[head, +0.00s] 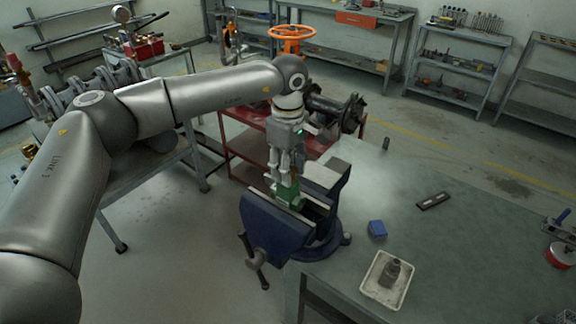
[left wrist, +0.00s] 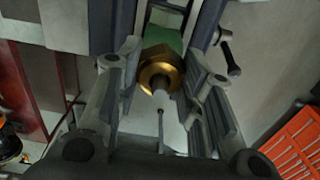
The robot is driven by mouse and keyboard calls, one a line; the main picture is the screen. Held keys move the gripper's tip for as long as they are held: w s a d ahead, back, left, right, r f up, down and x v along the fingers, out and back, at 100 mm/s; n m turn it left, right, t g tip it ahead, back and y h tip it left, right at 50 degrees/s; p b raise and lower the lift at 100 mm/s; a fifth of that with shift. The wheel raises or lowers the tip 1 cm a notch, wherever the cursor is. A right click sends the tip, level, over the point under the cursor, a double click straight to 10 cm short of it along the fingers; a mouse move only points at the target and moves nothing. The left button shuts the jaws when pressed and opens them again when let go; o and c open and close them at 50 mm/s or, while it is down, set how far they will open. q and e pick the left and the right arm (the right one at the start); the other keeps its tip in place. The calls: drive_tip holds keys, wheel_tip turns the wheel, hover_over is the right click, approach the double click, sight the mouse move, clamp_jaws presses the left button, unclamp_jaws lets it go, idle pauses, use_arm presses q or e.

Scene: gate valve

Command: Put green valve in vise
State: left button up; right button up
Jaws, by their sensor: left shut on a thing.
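The blue vise (head: 268,226) is fixed at the near left corner of the workbench. The green valve (head: 288,192) is at the vise's jaws, upright between them as far as I can see. My left gripper (head: 288,178) points down from above and is shut on the valve's upper part. In the left wrist view the valve's brass nut (left wrist: 160,72) and stem sit between my left gripper's fingers (left wrist: 160,100), with a bit of green body (left wrist: 165,40) beyond. The valve's lower end is hidden by the vise. My right gripper is not in view.
The bench middle is mostly clear.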

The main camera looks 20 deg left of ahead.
use_arm(q)
drive_tip(key=shift+f+b, duration=1.55)
drive_tip(key=shift+f, duration=0.7)
drive_tip(key=o, duration=1.2)
drive_tip(key=shift+s+f, duration=0.1)
drive_tip(key=shift+r+p, duration=1.8)
drive_tip(key=shift+r, duration=1.75)
drive_tip(key=shift+f, duration=0.1)
